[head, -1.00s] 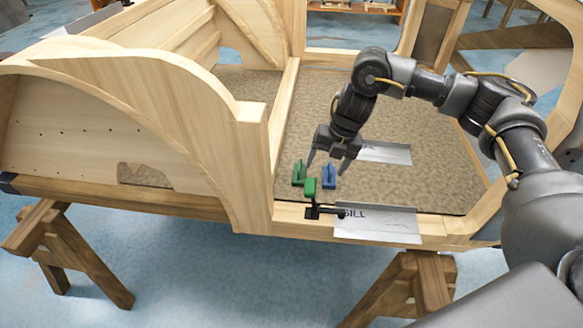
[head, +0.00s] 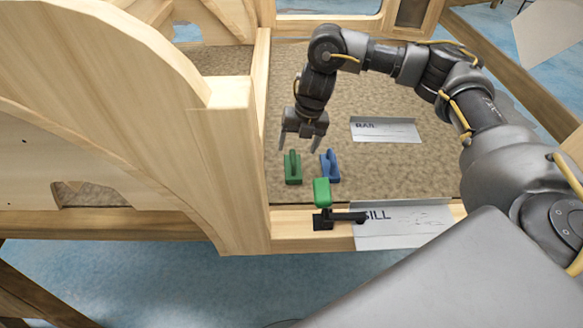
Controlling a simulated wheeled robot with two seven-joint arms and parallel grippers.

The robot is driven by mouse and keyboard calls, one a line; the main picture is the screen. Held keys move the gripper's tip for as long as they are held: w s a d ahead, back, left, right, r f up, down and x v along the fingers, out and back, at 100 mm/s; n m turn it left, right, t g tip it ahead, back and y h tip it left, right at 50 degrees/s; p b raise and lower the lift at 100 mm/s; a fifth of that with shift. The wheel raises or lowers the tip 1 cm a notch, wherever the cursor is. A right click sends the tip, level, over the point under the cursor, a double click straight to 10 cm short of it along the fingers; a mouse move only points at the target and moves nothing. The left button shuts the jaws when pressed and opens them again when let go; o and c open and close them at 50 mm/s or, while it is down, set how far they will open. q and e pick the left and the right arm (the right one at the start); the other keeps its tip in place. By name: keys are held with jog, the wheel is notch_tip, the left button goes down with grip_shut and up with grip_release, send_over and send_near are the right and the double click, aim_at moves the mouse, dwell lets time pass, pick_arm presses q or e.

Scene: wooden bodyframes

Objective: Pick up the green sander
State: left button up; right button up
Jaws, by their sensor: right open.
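The green sander (head: 293,170) rests on the brown floor panel inside the wooden bodyframe, its handle upright, near the front sill. A blue sander (head: 330,167) stands just to its right, a small gap between them. My right gripper (head: 299,146) is open and empty, pointing down, with its fingers behind and above the two sanders. Its left fingertip is near the green sander's top in the picture; I cannot tell the exact height gap. My left gripper is not in view.
A black clamp with a green handle (head: 321,192) sits on the front sill, close in front of the sanders. A sill plate (head: 400,228) lies right of it, and another marked plate (head: 386,131) farther back. A curved wooden side (head: 120,90) rises at left.

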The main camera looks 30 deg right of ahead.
aim_at(295, 162)
notch_tip(295, 162, down, 2)
jog(key=shift+w+a+f, duration=0.1)
jog(key=shift+a, duration=0.05)
jog(key=shift+a+f, duration=0.2)
jog(key=shift+f, duration=1.95)
jog(key=shift+a+f, duration=0.1)
jog(key=shift+f, duration=0.4)
jog(key=c, duration=1.1)
